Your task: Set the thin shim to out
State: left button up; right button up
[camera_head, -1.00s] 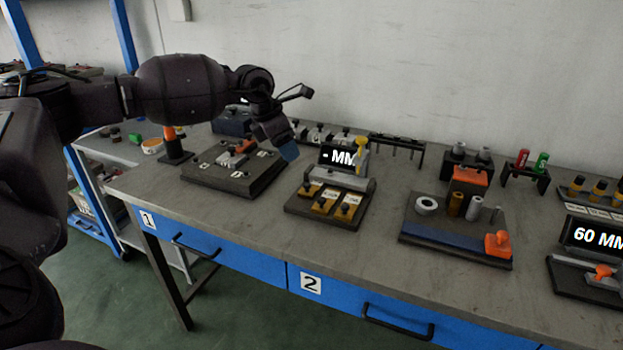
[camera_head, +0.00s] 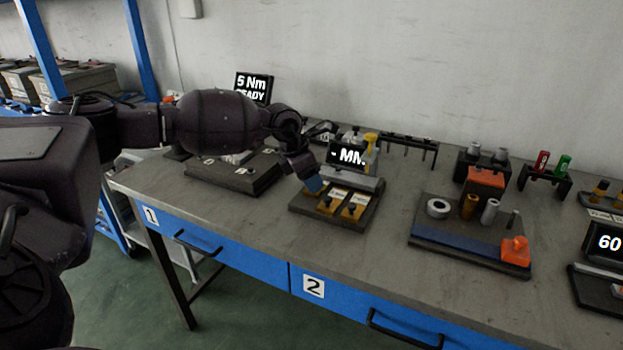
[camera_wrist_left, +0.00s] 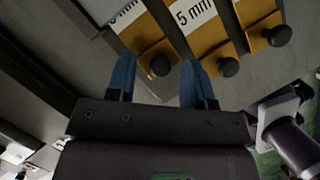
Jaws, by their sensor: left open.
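The shim block (camera_head: 357,224) carries a row of yellow shims with dark knobs and white labels. In the left wrist view one shim (camera_wrist_left: 147,45) has a label cut off at the edge, ending in "mm"; beside it is a shim (camera_wrist_left: 208,35) marked "5 mm" and a third shim (camera_wrist_left: 262,18). Which is the thin one I cannot read. My left gripper (camera_head: 314,185) is open over the block's left end, hiding the left shim in the head view. In the wrist view its blue fingertips (camera_wrist_left: 158,80) straddle the first shim's knob, contact unclear. My right gripper is not in view.
A display reading "- MM" (camera_head: 348,155) and a yellow-topped lever (camera_head: 370,142) stand behind the shims. A dark fixture plate (camera_head: 240,178) lies to the left. A board with rings and cylinders (camera_head: 470,245) lies to the right. Bare bench shows between them.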

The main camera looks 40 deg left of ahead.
aim_at(311, 203)
pick_arm(q)
grip_shut()
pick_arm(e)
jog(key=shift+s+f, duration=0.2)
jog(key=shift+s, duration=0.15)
pick_arm(q)
jog(key=s+p, duration=0.1)
jog(key=s, duration=0.1)
jog(key=s+d+p, duration=0.1)
jog(key=s, duration=0.1)
jog(key=shift+r+p, duration=0.35)
jog(key=shift+s+f, duration=0.15)
jog(key=shift+s, duration=0.1)
jog(key=shift+s+d+f, duration=0.1)
jog(key=shift+f, duration=0.25)
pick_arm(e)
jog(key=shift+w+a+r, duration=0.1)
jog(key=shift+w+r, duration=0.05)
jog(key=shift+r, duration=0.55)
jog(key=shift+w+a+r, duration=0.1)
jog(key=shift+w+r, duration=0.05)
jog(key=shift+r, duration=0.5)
